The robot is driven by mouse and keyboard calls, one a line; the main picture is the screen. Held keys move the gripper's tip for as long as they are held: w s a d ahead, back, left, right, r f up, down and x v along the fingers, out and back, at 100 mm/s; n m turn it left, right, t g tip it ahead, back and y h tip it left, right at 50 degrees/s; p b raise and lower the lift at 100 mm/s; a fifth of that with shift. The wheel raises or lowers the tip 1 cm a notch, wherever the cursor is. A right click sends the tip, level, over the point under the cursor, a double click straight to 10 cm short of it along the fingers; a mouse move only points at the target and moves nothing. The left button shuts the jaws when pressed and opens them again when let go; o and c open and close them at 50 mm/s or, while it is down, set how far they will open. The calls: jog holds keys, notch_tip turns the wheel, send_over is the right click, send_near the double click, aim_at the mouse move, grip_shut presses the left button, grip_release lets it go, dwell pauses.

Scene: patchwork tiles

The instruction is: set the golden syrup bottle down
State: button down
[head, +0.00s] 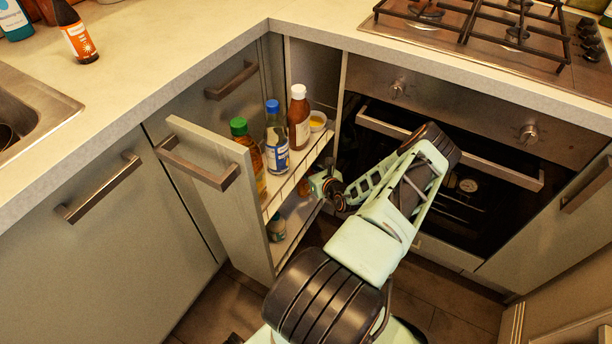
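My gripper (322,186) is at the open side of a pull-out cabinet rack, just below its upper shelf. Its fingers are small and partly hidden, so I cannot tell whether they are open or shut. A small amber-orange patch (305,187) shows beside it; I cannot tell whether this is the golden syrup bottle or whether it is held. On the upper shelf (318,154) stand an amber bottle with a green cap (249,157), a clear bottle with a blue cap (276,143) and a brown bottle with a white cap (298,121). No label reads clearly as golden syrup.
A small jar (277,228) stands on the rack's lower shelf. A small yellow-topped container (317,121) is at the upper shelf's back. The drawer front (213,182) borders the rack at left; the oven handle (450,150) juts out at right. Several bottles, a sink and a hob occupy the counter.

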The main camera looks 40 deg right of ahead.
notch_tip(320, 180, down, 4)
jog(key=shift+f+b, duration=0.1)
jog(key=shift+b, duration=0.65)
jog(key=shift+f, duration=0.2)
jog(key=c, duration=1.6)
grip_release()
jog(key=shift+r+p+v, duration=0.1)
jog(key=shift+p+v, duration=0.85)
jog(key=shift+v, duration=2.1)
jog(key=shift+r+p+v, duration=0.15)
jog(key=shift+p+v, duration=0.75)
jog(key=shift+v, duration=2.2)
